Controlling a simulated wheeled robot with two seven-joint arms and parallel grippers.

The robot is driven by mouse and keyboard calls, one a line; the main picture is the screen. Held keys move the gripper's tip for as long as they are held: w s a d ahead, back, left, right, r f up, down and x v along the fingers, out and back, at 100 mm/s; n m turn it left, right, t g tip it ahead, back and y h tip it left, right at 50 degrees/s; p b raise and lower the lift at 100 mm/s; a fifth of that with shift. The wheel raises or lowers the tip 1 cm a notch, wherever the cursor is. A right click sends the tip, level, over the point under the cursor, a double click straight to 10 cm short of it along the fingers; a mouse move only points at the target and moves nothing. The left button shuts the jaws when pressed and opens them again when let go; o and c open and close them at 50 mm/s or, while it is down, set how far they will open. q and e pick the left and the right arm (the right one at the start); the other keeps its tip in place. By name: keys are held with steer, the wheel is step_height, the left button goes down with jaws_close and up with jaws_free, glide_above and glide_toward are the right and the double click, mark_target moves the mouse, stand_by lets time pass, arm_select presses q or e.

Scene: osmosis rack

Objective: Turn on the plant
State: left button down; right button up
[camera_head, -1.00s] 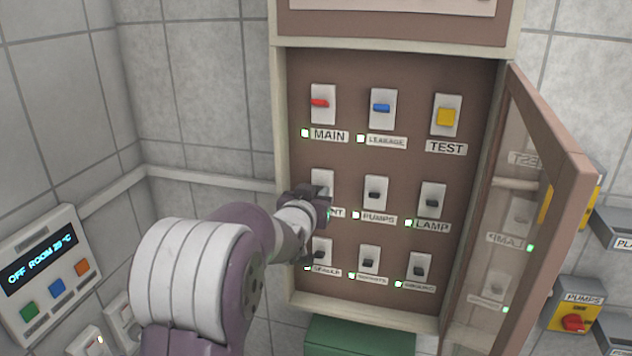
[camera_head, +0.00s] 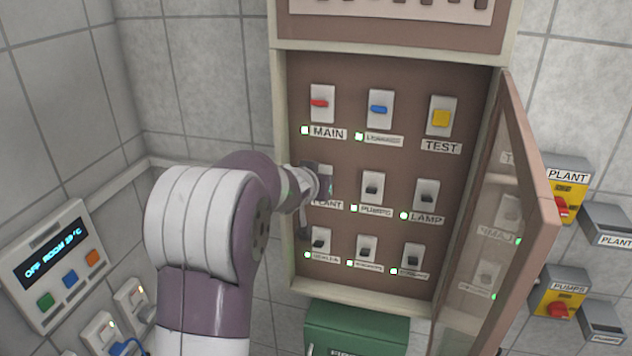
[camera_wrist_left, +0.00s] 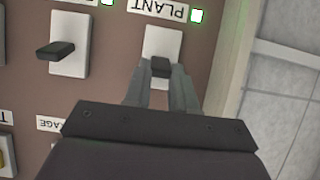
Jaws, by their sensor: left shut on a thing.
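The PLANT breaker switch (camera_wrist_left: 162,43) is a white plate with a dark lever in the open electrical cabinet. In the left wrist view its lever sits between the fingertips of my left gripper (camera_wrist_left: 161,72), which is shut on it. The small light beside the PLANT label (camera_wrist_left: 164,11) glows green. In the head view my left gripper (camera_head: 322,186) covers most of this switch. The yellow PLANT box (camera_head: 566,195) with a red knob is on the wall to the right. My right gripper is not in view.
The cabinet also holds the MAIN (camera_head: 322,103), PUMPS (camera_head: 371,188) and LAMP (camera_head: 426,194) switches, with lit green lights. The glass door (camera_head: 548,222) stands open at the right. A control panel (camera_head: 57,262) reading OFF is on the left wall.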

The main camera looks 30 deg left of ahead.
arm_select(q)
steer(key=shift+r, duration=0.35)
steer(key=c, duration=0.9)
jaws_free()
steer(key=shift+f, duration=0.1)
steer(key=shift+s, duration=0.1)
steer(key=v, duration=1.2)
steer(key=shift+s+d, duration=0.1)
steer(key=shift+s, duration=0.05)
